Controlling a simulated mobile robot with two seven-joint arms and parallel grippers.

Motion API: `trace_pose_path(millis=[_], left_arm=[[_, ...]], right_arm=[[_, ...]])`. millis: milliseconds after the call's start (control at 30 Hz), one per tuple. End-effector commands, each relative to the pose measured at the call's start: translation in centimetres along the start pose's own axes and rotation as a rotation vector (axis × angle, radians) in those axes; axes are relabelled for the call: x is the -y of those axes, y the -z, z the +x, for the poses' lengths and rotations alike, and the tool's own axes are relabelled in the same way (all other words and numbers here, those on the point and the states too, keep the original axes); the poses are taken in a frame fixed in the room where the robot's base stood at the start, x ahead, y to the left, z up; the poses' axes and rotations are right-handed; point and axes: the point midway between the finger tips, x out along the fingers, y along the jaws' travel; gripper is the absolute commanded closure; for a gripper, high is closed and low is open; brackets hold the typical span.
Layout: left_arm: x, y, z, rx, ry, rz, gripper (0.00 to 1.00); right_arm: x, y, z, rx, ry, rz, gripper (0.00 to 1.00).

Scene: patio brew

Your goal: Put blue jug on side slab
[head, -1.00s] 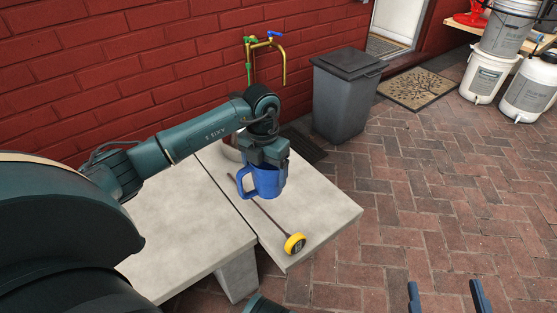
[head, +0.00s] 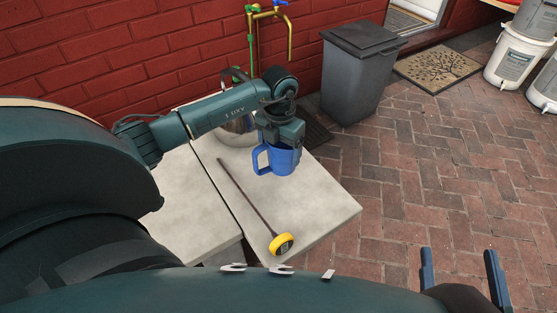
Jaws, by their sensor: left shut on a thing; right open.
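The blue jug (head: 282,161) hangs upright in my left gripper (head: 284,143), its handle toward the left. My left gripper is shut on the jug's upper part and hides its rim. The jug is over the back right part of the pale side slab (head: 315,208); I cannot tell if its base touches the slab. My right gripper (head: 462,274) is open and empty at the bottom right, over the brick paving.
A thermometer with a yellow dial (head: 282,244) and long stem lies on the slab, left of and in front of the jug. A metal pot (head: 238,128) stands behind my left arm. A grey bin (head: 357,80) stands beyond the slab. The slab's front right is clear.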

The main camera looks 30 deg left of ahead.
Motion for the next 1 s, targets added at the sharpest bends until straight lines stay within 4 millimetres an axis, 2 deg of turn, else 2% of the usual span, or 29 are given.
trace_pose_path(millis=[200, 300, 700, 733, 933, 1000], left_arm=[[0.1, 0.1, 3.6, -0.002, 0.001, 0.0, 0.49], [0.1, 0.0, 4.5, -0.001, 0.002, 0.0, 0.49], [0.0, 0.0, 4.9, 0.0, 0.0, 0.001, 0.49], [0.0, 0.0, 4.8, 0.0, 0.0, 0.001, 0.17], [0.0, 0.0, 4.8, 0.0, 0.0, 0.001, 0.0], [0.0, 0.0, 4.8, 0.0, 0.0, 0.001, 0.0]], right_arm=[[0.2, -0.4, 0.1, -0.016, 0.004, 0.029, 0.31], [0.3, -0.2, 0.2, -0.024, 0.006, 0.044, 0.31], [0.3, 0.0, 0.2, -0.03, 0.006, 0.05, 0.31], [0.3, 0.1, 0.3, -0.029, 0.007, 0.051, 0.31], [0.3, 0.1, 0.3, -0.028, 0.007, 0.05, 0.31], [0.3, 0.1, 0.3, -0.028, 0.007, 0.05, 0.31]])
